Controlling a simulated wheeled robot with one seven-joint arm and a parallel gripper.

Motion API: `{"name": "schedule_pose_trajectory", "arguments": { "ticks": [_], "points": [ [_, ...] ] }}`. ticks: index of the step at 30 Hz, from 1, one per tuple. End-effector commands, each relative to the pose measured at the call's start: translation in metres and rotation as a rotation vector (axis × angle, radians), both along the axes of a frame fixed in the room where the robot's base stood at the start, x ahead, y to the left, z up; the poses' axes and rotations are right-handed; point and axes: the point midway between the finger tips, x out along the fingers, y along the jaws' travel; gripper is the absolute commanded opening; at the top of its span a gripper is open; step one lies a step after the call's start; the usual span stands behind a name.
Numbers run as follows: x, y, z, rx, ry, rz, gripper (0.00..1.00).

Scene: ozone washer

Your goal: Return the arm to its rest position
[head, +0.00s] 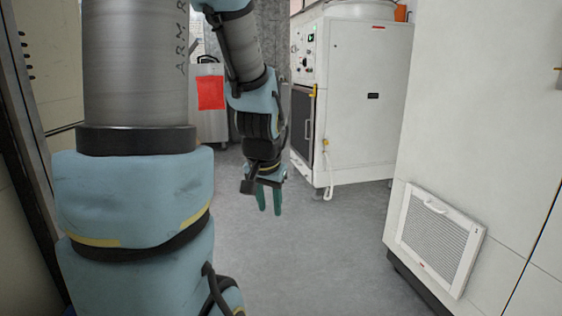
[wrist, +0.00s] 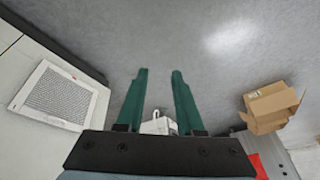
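My gripper (head: 269,201) hangs at the end of my arm in the middle of the head view, pointing down over the grey floor. Its two green fingers are apart with nothing between them. In the wrist view my gripper (wrist: 160,75) also shows open, with bare floor beyond the fingertips. My arm, in blue and grey covers, fills the left of the head view and bends down at the centre. No held object is visible.
A white machine (head: 362,95) stands behind and right of my gripper. A large white cabinet with a vent grille (head: 440,238) is at the right. The floor (head: 320,260) below is clear.

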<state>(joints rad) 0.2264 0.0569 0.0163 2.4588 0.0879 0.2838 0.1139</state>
Motion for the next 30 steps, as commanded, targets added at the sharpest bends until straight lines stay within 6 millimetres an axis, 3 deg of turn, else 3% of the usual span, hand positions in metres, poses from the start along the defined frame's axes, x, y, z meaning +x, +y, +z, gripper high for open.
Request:
{"name": "schedule_pose_trajectory", "arguments": {
  "ticks": [1, 6, 8, 17, 30],
  "points": [
    [-0.017, 0.014, -0.007, -0.01, 0.051, 0.074, 0.36],
    [-0.078, 0.044, -0.026, -0.047, 0.227, 0.323, 0.36],
    [-0.074, 0.041, -0.001, -0.045, 0.217, 0.307, 0.36],
    [-0.072, 0.04, 0.067, -0.044, 0.213, 0.299, 0.36],
    [-0.072, 0.04, 0.2, -0.044, 0.212, 0.297, 0.36]
  ]
}}
